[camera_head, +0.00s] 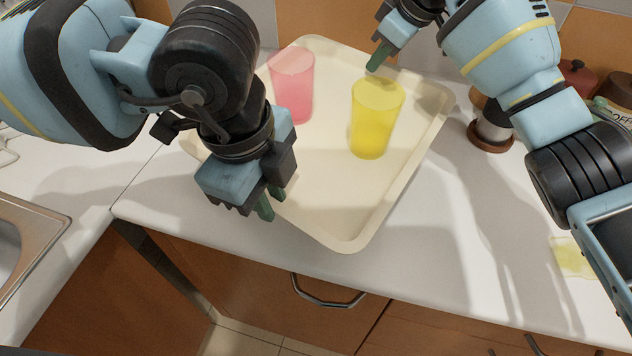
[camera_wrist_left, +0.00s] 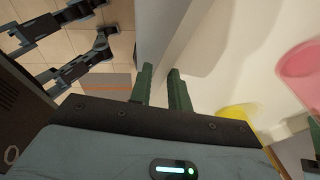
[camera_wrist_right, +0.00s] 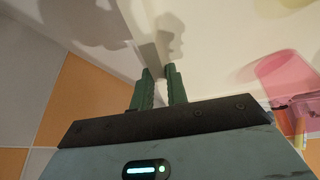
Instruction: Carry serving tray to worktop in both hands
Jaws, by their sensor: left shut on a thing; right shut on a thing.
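The cream serving tray (camera_head: 330,222) is over the worktop (camera_head: 440,285), turned at an angle. I cannot tell whether it rests on the surface or is slightly above it. A pink cup (camera_head: 292,88) and a yellow cup (camera_head: 377,120) stand upright on it. My left gripper (camera_head: 265,203) is shut on the tray's near left rim; the rim passes between its fingers in the left wrist view (camera_wrist_left: 163,85). My right gripper (camera_head: 378,58) is shut on the tray's far rim, also seen in the right wrist view (camera_wrist_right: 160,85).
A metal sink (camera_head: 45,225) is at the left. A pepper-mill-like container (camera_head: 490,128) and dark jars (camera_head: 615,95) stand at the right back. A yellowish patch (camera_head: 572,257) lies on the worktop at right. Orange tiles line the wall behind. The worktop right of the tray is mostly free.

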